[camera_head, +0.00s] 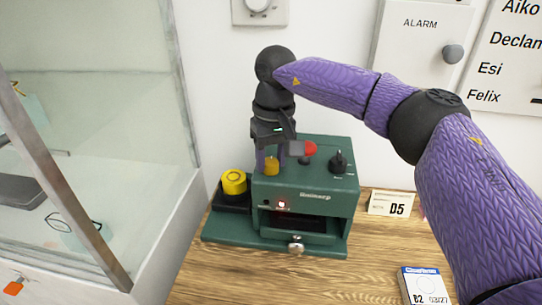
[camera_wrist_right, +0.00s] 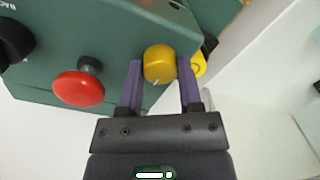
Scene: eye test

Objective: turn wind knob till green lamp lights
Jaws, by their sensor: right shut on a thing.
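A dark green machine (camera_head: 325,185) stands on the wooden table. My right gripper (camera_head: 269,160) comes down from above onto a yellow knob (camera_head: 272,169) at the left of its top. In the wrist view, the fingers of the right gripper (camera_wrist_right: 160,85) are on both sides of the yellow knob (camera_wrist_right: 159,62), shut on it; a short white mark shows on the knob. A small lamp (camera_head: 281,205) on the machine's front glows whitish red. No lit green lamp shows on the machine. The knob's label cannot be read. My left gripper is not in view.
A red knob (camera_head: 309,148) and a black knob (camera_head: 338,162) stand right of the gripper. A yellow round part (camera_head: 234,181) sits left of the machine. A card D5 (camera_head: 391,204) and a small box (camera_head: 424,287) stand rightward. A glass case (camera_head: 90,120) is at left.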

